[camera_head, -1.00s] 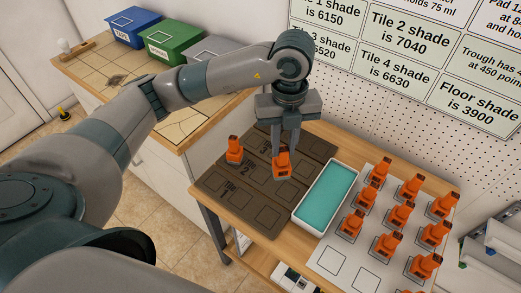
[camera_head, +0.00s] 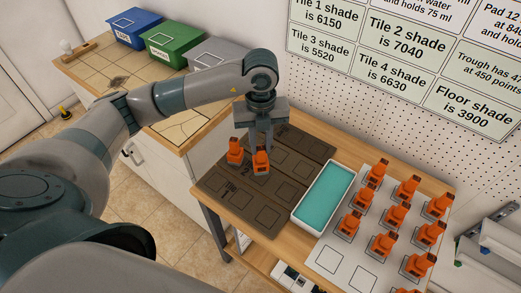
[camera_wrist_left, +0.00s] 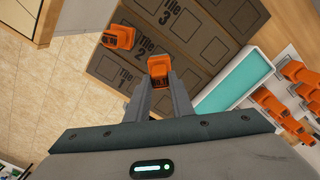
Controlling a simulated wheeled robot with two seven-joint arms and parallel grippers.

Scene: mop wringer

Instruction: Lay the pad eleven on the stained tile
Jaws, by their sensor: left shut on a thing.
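My left gripper (camera_head: 261,146) is shut on an orange-handled pad (camera_head: 261,163), over the brown board (camera_head: 228,195) marked with tile rows. The held pad also shows between the fingers in the left wrist view (camera_wrist_left: 158,66). A second orange pad (camera_head: 235,151) stands on the board's left part, close to the held one; it also shows in the wrist view (camera_wrist_left: 118,37). Several more orange pads (camera_head: 383,243) stand on a white sheet at the right. I cannot read which is eleven. A dark stain marks a tile (camera_head: 117,81) on the left counter. My right gripper is out of view.
A trough of teal liquid (camera_head: 326,190) lies between the board and the white sheet (camera_head: 328,262). Wall signs (camera_head: 408,45) list shades.

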